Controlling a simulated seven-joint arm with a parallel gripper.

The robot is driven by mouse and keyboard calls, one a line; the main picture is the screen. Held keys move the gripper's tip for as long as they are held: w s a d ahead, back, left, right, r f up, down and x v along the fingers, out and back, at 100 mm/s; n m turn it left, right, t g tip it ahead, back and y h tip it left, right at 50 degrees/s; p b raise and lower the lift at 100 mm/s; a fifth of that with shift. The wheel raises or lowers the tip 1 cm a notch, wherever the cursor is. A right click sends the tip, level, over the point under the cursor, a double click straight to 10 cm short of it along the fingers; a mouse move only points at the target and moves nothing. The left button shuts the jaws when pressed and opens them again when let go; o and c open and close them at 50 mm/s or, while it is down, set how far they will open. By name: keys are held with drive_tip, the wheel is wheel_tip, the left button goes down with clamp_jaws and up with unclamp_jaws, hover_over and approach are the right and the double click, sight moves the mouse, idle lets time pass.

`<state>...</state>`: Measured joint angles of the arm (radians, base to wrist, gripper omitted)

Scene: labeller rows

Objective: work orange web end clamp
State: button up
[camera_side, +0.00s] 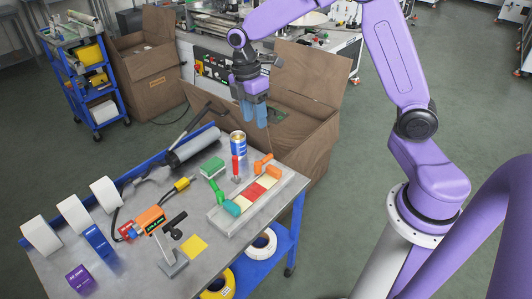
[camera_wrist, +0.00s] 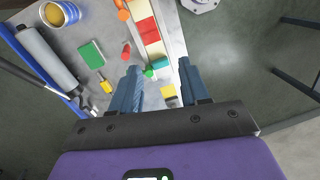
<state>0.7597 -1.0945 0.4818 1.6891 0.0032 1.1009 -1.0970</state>
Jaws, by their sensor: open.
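The orange clamp (camera_side: 263,164) sits at the far end of a pale web plate (camera_side: 228,221) on the bench; part of it shows at the top of the wrist view (camera_wrist: 123,13). A red and cream web (camera_side: 254,191) runs from it to a green-teal clamp (camera_side: 230,207) at the near end, also seen in the wrist view (camera_wrist: 155,64). My gripper (camera_side: 256,118) is open and empty, with its blue fingers pointing down, raised above the bench's far side and apart from both clamps. In the wrist view the fingertips (camera_wrist: 158,68) frame the teal end from above.
White rolls (camera_side: 74,213) line the left. An open cardboard box (camera_side: 310,130) stands behind.

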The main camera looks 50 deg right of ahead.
drive_tip(key=n, duration=0.2)
hover_over(264, 162)
drive_tip(key=w+d, duration=0.2)
drive_tip(key=w, duration=0.3)
wheel_tip(264, 162, down, 6)
drive_tip(key=shift+g, duration=0.4)
drive_tip(key=s+f, duration=0.1)
drive_tip(key=f, duration=0.4)
drive_tip(key=s+f, duration=0.1)
drive_tip(key=f, duration=0.5)
drive_tip(key=s+f, duration=0.1)
drive_tip(key=f, duration=0.5)
drive_tip(key=shift+s+d, duration=0.25)
drive_tip(key=shift+s, duration=0.15)
drive_tip(key=shift+r, duration=0.1)
clamp_jaws()
